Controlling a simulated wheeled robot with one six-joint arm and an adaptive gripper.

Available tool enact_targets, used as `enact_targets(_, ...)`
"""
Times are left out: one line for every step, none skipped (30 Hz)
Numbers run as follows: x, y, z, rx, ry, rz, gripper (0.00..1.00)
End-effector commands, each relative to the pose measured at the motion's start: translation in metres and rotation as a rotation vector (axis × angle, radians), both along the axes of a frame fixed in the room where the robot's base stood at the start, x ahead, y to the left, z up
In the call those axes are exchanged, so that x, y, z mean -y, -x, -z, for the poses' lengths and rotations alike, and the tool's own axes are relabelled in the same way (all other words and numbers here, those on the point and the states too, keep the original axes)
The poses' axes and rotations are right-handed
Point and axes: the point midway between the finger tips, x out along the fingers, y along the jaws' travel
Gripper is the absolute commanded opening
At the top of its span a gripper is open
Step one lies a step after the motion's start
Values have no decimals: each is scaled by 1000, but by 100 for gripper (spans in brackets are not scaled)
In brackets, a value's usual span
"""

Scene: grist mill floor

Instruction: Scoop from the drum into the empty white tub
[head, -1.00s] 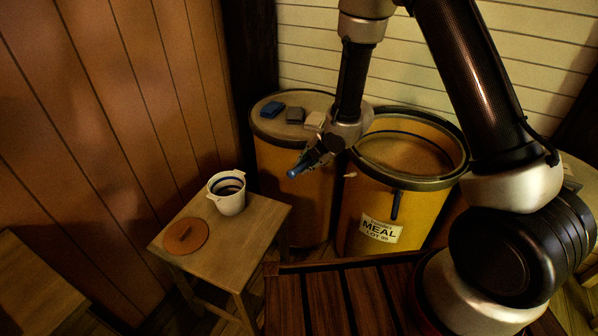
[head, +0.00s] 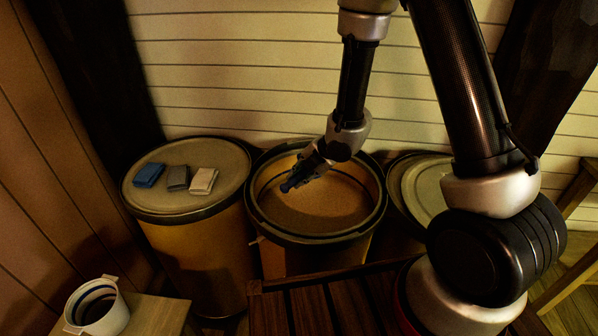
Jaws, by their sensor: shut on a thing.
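The open yellow drum (head: 350,255) stands in the middle with its dark rim and tan meal (head: 325,208) inside. My gripper (head: 302,176) is over the drum's opening, toward its left side. It is shut on a blue-ended tool (head: 287,187), whose blue end points down and left. I cannot make out a scoop bowl, nor tell whether the tool touches the meal. The white tub (head: 112,320) stands at the lower left on a small wooden stool. It is partly cut by the frame edge and shows a dark blue band inside.
A closed drum (head: 215,168) left of the open one carries blue (head: 148,175), grey (head: 178,178) and white (head: 202,181) folded pieces on its lid. Another round lid (head: 425,188) is at the right. A slatted wooden surface (head: 330,306) lies in front. Walls close off the back and left.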

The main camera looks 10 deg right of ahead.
Motion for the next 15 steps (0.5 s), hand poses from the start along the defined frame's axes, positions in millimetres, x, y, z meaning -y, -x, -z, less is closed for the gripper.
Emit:
enact_targets(0,2,2,-11,-9,12,0)
enact_targets(1,1,2,-16,-17,21,0)
enact_targets(1,0,3,-25,-25,22,0)
enact_targets(2,0,3,-33,-33,22,0)
enact_targets(2,-1,4,-42,-43,24,0)
enact_targets(3,-2,5,-56,-58,23,0)
enact_targets(4,-2,6,-68,-70,24,0)
enact_targets(5,-2,8,-84,-83,24,0)
enact_targets(6,-3,10,-106,-106,26,0)
enact_targets(7,-4,11,-122,-124,25,0)
enact_targets(8,-5,13,-140,-143,26,0)
enact_targets(9,-5,15,-166,-168,28,0)
enact_targets(10,-6,17,-186,-188,27,0)
enact_targets(10,-8,18,-206,-211,27,0)
enact_targets(11,-8,20,-235,-239,28,0)
